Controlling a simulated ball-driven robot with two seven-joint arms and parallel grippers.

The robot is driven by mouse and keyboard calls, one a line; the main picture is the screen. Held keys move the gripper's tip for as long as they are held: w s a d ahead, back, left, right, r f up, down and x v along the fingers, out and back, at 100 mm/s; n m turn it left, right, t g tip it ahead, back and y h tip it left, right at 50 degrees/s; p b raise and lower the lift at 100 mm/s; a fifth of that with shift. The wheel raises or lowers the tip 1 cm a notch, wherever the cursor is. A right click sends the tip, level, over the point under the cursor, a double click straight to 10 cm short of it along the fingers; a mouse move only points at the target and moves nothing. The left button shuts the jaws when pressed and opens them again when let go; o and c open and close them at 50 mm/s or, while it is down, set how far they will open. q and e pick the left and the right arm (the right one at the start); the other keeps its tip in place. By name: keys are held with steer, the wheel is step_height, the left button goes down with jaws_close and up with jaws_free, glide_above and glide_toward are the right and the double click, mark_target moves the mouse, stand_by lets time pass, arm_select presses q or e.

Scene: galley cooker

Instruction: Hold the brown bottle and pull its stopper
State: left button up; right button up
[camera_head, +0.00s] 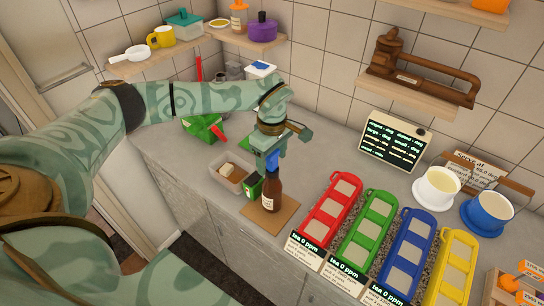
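The brown bottle (271,191) stands upright on a tan square mat (285,213) near the front edge of the counter, with a pale label on its front. My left gripper (271,163) points down right over the bottle's neck. Something blue shows at the fingers, and the bottle's top is hidden behind it. I cannot make out the stopper, nor whether the fingers touch the bottle or are closed. A small green and dark piece (252,187) shows just left of the bottle; I cannot tell what it belongs to. My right gripper is not in view.
A grey tray (238,181) holding a pale block sits left of the bottle. Red (315,229), green, blue and yellow racks stand to the right. A display (395,142) and two mugs, one white (424,193), one blue (479,221), stand farther right.

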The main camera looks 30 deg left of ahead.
arm_select(q)
steer(key=c, duration=1)
steer(key=o, duration=1)
steer(key=shift+o, duration=0.2)
